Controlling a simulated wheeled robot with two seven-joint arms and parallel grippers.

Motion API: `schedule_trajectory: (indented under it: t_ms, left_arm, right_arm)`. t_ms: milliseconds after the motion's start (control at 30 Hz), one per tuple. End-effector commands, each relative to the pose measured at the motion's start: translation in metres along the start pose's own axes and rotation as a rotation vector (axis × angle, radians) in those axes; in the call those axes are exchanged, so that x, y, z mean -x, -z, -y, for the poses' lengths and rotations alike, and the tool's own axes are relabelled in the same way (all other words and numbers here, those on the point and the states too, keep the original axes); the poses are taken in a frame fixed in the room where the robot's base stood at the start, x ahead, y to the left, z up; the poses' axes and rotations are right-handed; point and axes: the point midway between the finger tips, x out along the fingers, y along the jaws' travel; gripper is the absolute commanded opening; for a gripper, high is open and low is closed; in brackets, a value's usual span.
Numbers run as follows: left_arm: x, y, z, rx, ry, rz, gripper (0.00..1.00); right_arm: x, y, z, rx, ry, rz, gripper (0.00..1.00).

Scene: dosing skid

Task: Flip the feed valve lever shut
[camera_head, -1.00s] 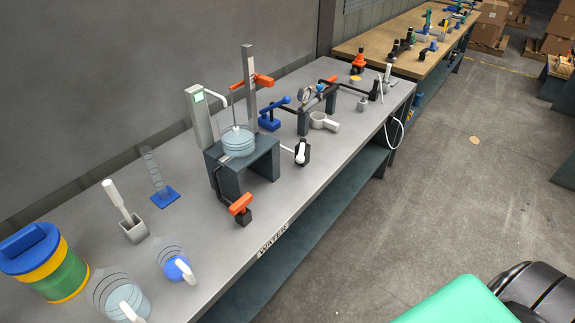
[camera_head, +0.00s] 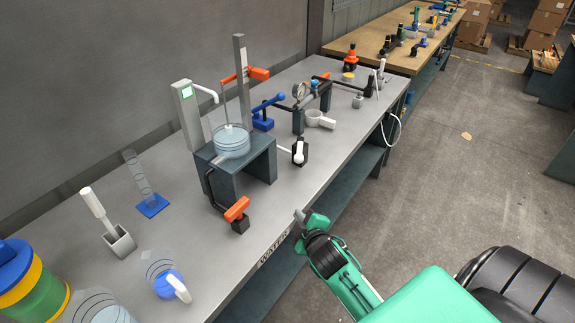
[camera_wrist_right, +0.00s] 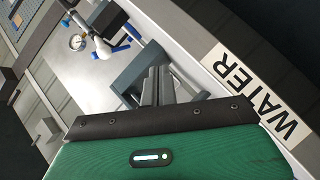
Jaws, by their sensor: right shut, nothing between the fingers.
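Several lever valves show, and I cannot tell from a label which one is the feed valve. One with an orange lever (camera_head: 237,209) sits on a black body near the bench's front edge, at the end of a dark pipe. Another orange lever (camera_head: 258,73) is high by the upright post, and a blue lever (camera_head: 268,101) is behind the stand. My right gripper (camera_head: 301,215) is shut and empty, over the front edge, right of the front orange lever and apart from it. Its fingers (camera_wrist_right: 158,86) also show in the right wrist view. My left gripper is out of view.
A dark stand (camera_head: 262,165) holds a clear vessel (camera_head: 231,141). A black fitting with a white handle (camera_head: 299,152) is right of it. A measuring cylinder (camera_head: 138,175) and a blue-based jug (camera_head: 168,284) stand at left. Bare bench lies between the orange lever and the front edge.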

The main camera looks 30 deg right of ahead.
Motion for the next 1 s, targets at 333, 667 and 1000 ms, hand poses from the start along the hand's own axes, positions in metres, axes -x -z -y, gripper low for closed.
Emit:
schedule_trajectory:
  t_ms: [333, 667, 1000]
  left_arm:
    - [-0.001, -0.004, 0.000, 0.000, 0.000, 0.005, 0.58]
    - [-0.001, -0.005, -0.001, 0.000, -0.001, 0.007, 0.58]
    - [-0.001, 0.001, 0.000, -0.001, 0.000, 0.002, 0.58]
  right_arm:
    - [-0.041, 0.021, -0.052, 0.267, -0.224, -0.169, 0.00]
    - [-0.052, 0.033, -0.073, 0.397, -0.326, -0.241, 0.00]
    - [-0.053, 0.033, -0.073, 0.396, -0.326, -0.241, 0.00]
